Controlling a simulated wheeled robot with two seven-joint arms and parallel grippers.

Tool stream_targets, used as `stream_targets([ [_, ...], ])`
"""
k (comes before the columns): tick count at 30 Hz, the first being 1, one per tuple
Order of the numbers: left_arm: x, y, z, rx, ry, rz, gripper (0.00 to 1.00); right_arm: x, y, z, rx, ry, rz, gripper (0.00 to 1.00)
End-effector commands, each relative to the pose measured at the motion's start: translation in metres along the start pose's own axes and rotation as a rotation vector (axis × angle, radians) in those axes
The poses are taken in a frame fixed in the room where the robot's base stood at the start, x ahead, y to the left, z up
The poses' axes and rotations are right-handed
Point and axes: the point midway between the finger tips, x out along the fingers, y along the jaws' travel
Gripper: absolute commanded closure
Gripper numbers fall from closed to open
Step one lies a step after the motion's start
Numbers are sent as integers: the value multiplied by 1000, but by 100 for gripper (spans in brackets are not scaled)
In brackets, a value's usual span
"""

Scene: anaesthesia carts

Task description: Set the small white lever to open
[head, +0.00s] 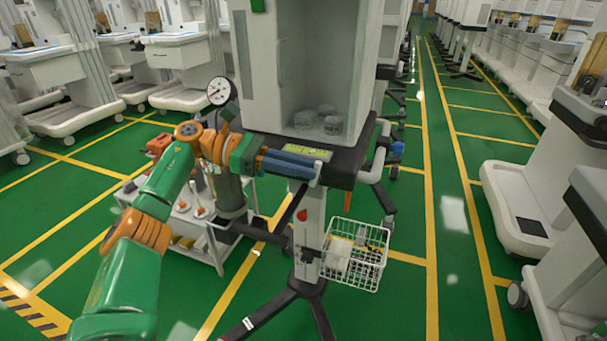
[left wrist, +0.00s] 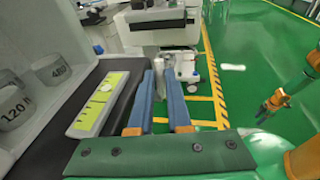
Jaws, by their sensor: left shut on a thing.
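The small white lever (head: 317,172) shows as a white piece at the front edge of the middle cart's dark top, beside a yellow-green label strip (head: 306,151). My left gripper (head: 314,169) reaches in from the left along that edge, its blue fingers shut on the lever at their tips. In the left wrist view the two blue fingers (left wrist: 159,74) point away beside the label strip (left wrist: 103,102); the lever is hard to make out between them. A green and orange arm end, which looks like my right gripper (left wrist: 268,112), hangs at the right, too small to read.
The cart's white cabinet (head: 262,60) holds clear jars (head: 331,124). A round gauge (head: 219,91) and grey cylinder (head: 230,192) stand left. A wire basket (head: 355,255) hangs below. More carts line both sides; the green floor aisle at right is clear.

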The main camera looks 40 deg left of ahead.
Motion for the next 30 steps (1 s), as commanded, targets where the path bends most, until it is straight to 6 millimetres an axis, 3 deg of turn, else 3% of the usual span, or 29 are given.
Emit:
stream_targets([
  [17,-1,1,1,-3,-29,3,100,4,5,-9,1,16,8,50],
  [18,-1,1,1,-3,-29,3,73,4,5,-9,2,15,8,50],
  [30,1,-1,3,-2,-25,-1,72,4,2,0,2,0,4,50],
])
